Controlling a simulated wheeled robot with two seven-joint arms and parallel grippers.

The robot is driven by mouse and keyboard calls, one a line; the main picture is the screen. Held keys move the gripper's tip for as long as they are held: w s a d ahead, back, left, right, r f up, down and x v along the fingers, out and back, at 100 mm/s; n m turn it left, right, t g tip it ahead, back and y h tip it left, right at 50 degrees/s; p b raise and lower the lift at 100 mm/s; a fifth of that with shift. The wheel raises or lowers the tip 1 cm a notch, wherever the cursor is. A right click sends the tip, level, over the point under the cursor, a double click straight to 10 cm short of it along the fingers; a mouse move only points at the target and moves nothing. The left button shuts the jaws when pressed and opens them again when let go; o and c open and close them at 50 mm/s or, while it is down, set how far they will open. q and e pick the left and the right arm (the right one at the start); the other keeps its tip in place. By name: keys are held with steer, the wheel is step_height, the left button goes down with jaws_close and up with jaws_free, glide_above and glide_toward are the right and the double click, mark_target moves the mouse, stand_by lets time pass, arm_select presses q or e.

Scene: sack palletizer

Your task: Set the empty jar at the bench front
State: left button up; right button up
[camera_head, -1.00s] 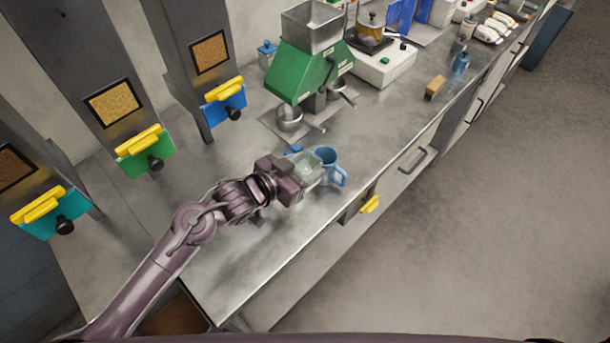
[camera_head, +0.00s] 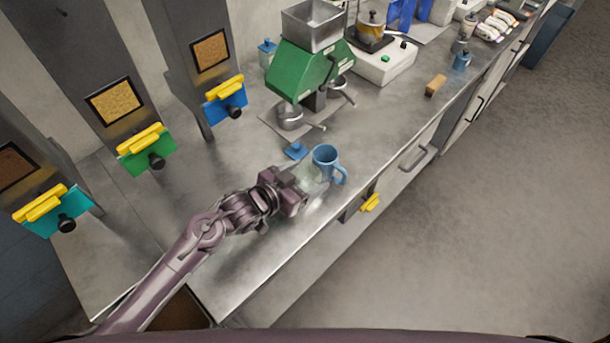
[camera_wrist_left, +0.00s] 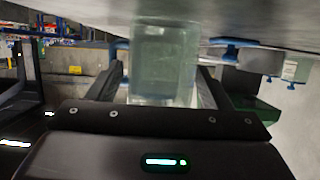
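The clear jar (camera_head: 308,179) is near the bench front, just left of the blue mug (camera_head: 326,160). It looks empty. My left gripper (camera_head: 299,187) reaches it from the left and is shut on it. In the left wrist view the jar (camera_wrist_left: 163,62) sits between the two dark fingers (camera_wrist_left: 162,88), its far end close to the bench surface; I cannot tell whether it touches. The bench (camera_head: 240,270) is grey metal. My right gripper is not in view.
A small blue lid (camera_head: 295,151) lies behind the jar. The green grinder (camera_head: 303,72) stands farther back. Hoppers with yellow handles line the left side. A yellow handle (camera_head: 370,203) sits on the bench's front face. The bench is clear left of the jar.

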arm_select(q)
steer(key=shift+r, duration=0.1)
steer(key=shift+r, duration=0.15)
steer(key=v, duration=0.5)
steer(key=b+v, duration=0.1)
steer(key=v, duration=0.4)
steer(key=shift+s+a, duration=0.3)
steer(key=shift+s+a+r+b, duration=0.25)
steer(key=shift+s+a+b, duration=0.05)
steer(key=shift+s+a, duration=0.1)
